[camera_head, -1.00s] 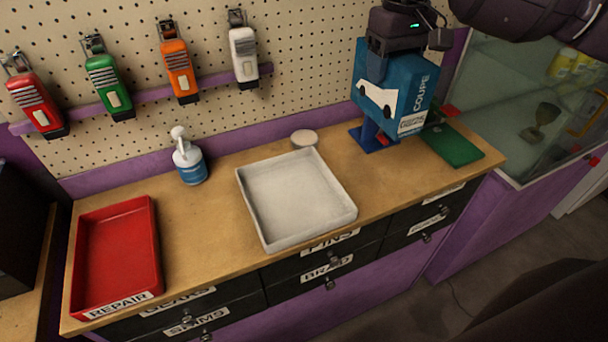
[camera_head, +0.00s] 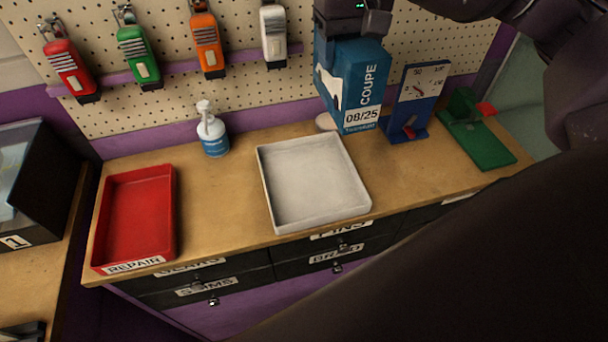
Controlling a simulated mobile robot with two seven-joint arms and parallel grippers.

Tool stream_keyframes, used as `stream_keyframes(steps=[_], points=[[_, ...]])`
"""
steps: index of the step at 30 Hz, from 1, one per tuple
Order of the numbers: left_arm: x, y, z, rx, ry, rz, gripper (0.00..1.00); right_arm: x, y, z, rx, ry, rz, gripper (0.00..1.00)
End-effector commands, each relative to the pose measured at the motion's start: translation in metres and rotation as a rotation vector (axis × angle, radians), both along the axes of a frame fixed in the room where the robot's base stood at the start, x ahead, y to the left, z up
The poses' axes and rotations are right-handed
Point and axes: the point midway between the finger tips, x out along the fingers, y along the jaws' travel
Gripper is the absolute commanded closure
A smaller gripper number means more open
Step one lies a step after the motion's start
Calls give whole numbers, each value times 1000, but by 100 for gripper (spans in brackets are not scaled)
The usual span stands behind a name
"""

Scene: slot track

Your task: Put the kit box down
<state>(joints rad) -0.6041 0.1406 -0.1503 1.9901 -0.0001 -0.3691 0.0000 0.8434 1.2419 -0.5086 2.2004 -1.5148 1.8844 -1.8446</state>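The kit box (camera_head: 352,85) is a blue carton marked COUPE and 08/25, with a white car picture on its left face. My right gripper (camera_head: 350,32), its arm coming in from the upper right, is shut on the top of the box. The box hangs upright, in front of the pegboard and over the back of the bench (camera_head: 230,235). Its lower end appears clear of the bench top. The fingertips are mostly hidden against the box. My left gripper is not in view.
A white tray (camera_head: 312,183) sits mid-bench, a red REPAIR tray (camera_head: 136,222) at left. A pump bottle (camera_head: 212,135), a blue stand with a dial (camera_head: 415,100) and a green holder (camera_head: 480,140) stand around. Bare wood lies between the trays and right of the white tray.

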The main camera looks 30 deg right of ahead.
Motion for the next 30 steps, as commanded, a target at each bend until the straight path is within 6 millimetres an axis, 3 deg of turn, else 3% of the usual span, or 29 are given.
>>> stream_keyframes(steps=[5, 21, 30], points=[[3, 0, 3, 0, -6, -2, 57, -1, 0, -20, 0, 5, -18, 77], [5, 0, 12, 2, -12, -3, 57, -1, 1, -134, 2, 4, -17, 77], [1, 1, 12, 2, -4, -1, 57, 0, 0, -160, 1, 0, -16, 77]])
